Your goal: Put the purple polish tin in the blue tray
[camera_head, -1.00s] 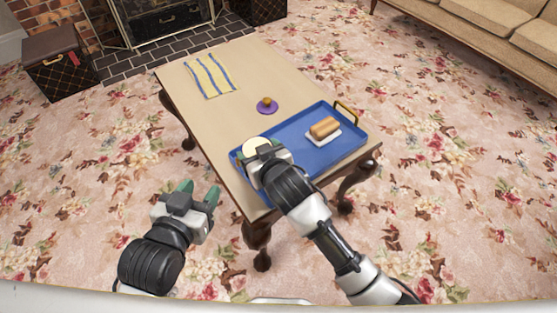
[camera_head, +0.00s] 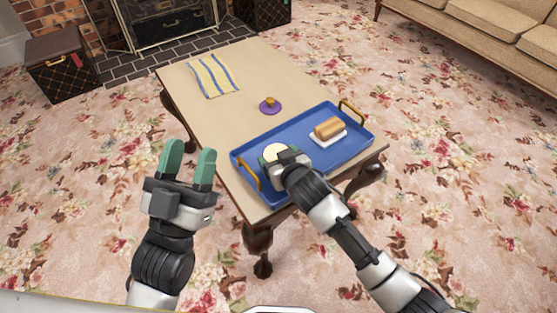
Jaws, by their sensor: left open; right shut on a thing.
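The blue tray (camera_head: 318,163) lies on the near right part of the table. My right gripper (camera_head: 273,156) is over the tray's left part, shut on a round cream-topped thing (camera_head: 273,150). The gripper hides most of its side, so I cannot tell whether it is the polish tin or touches the tray floor. A flat purple disc (camera_head: 263,109) with an orange-brown knob on top lies on the table behind the tray. My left gripper (camera_head: 188,160) is open and empty, left of the table's near end.
The tray has gold handles (camera_head: 251,179) and holds a brown-topped block on a white base (camera_head: 328,131) at its right. A yellow and blue striped cloth (camera_head: 213,75) lies at the table's far left. The tabletop (camera_head: 245,112) between cloth and tray is mostly bare.

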